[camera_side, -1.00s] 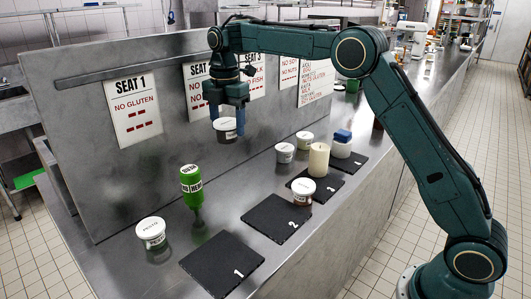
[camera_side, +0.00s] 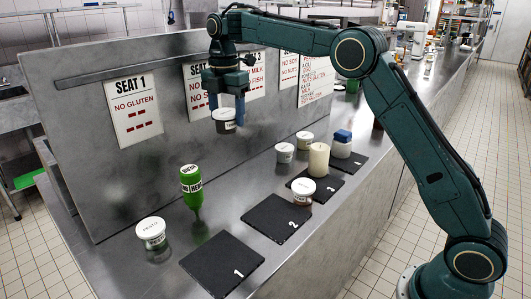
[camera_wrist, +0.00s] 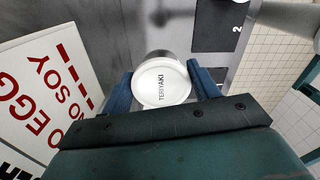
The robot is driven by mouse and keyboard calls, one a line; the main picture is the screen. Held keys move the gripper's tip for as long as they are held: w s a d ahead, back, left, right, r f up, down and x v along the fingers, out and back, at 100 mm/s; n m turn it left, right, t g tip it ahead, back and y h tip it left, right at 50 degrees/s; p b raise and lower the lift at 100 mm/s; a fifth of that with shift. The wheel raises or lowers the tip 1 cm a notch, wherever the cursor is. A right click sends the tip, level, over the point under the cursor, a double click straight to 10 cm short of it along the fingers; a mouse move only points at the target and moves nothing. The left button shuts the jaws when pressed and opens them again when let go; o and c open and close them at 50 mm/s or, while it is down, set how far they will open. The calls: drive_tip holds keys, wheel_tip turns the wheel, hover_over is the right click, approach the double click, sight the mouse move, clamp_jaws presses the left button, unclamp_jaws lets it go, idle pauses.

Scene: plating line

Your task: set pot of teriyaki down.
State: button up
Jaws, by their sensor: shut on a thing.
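The pot of teriyaki (camera_wrist: 160,84) has a white lid lettered TERIYAKI. In the wrist view my gripper (camera_wrist: 161,86) has its blue fingers on either side of it, shut on it. In the side view my gripper (camera_side: 226,108) holds the pot (camera_side: 224,123) upright in the air above the steel counter, in front of the seat signs. The counter surface below it looks clear.
Dark slates 1 (camera_side: 222,264), 2 (camera_side: 276,219) and 3 (camera_side: 318,184) lie along the counter. A pesto pot (camera_side: 151,233), a green bottle (camera_side: 191,188), another white-lidded pot (camera_side: 285,152), a pot on the slates (camera_side: 303,189) and a cream cylinder (camera_side: 318,160) stand nearby. A metal panel (camera_side: 150,160) stands behind.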

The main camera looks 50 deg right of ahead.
drive_tip(key=shift+r, duration=0.1)
drive_tip(key=shift+s+a+r, duration=0.1)
drive_tip(key=shift+s+a, duration=0.05)
drive_tip(key=shift+s, duration=0.25)
drive_tip(key=shift+s+a+r, duration=0.1)
drive_tip(key=shift+s+a, duration=0.05)
drive_tip(key=shift+s, duration=0.25)
drive_tip(key=s+a, duration=0.2)
drive_tip(key=s, duration=1.4)
drive_tip(key=shift+a+r, duration=0.15)
drive_tip(key=shift+a, duration=0.05)
wheel_tip(320, 180, down, 20)
idle(0.4)
